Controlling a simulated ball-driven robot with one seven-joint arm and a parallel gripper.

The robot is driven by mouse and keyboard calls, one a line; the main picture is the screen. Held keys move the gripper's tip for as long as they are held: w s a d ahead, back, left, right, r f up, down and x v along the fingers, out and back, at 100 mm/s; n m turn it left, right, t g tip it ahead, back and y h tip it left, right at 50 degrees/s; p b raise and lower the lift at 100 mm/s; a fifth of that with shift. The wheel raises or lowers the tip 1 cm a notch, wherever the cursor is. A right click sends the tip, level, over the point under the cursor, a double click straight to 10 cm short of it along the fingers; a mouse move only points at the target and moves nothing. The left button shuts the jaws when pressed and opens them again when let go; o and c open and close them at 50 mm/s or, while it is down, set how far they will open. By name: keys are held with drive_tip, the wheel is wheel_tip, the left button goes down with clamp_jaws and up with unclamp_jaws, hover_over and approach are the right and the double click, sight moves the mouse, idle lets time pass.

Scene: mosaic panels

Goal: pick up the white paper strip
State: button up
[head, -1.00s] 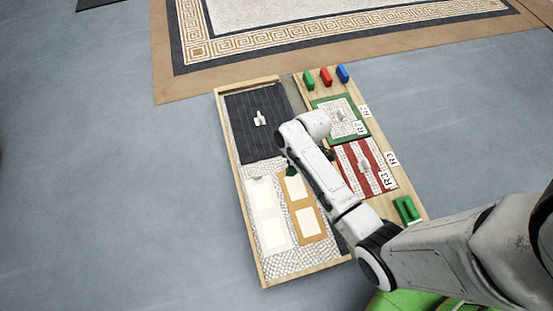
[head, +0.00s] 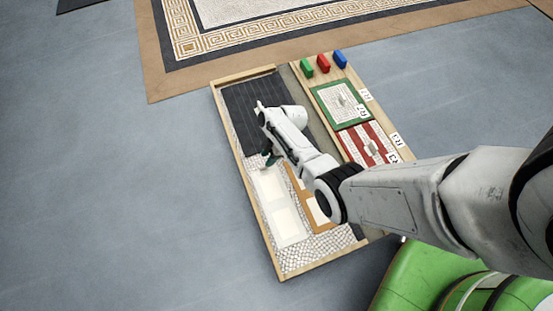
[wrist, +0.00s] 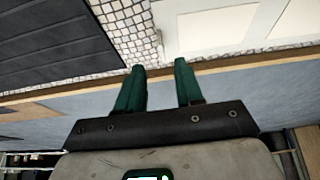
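My gripper (wrist: 159,66) is open in the wrist view, with two green fingers apart and nothing between them. In the head view its dark green fingertips (head: 269,158) are over the left tray, near the lower edge of the black panel. A thin white sliver (wrist: 160,48) stands out against the pebbled floor just beyond the fingertips in the wrist view, beside the pale frame. It may be the white paper strip, but it is too small to be sure. I cannot make the strip out in the head view, where my arm covers part of the tray.
The wooden tray (head: 269,252) holds a black ribbed panel (head: 238,104), a pale two-window frame (head: 262,214) and an orange-brown frame (head: 324,226). A green-bordered panel (head: 320,97) and a red-striped panel (head: 353,155) lie to the right. The blue-grey floor (head: 110,200) at left is clear.

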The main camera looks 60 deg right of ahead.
drive_tip(key=b+x, duration=0.3)
drive_tip(key=x, duration=0.2)
drive_tip(key=shift+s+f+b, duration=0.15)
drive_tip(key=shift+s+b, duration=0.05)
drive_tip(key=shift+b, duration=0.15)
drive_tip(key=shift+c, duration=0.2)
clamp_jaws()
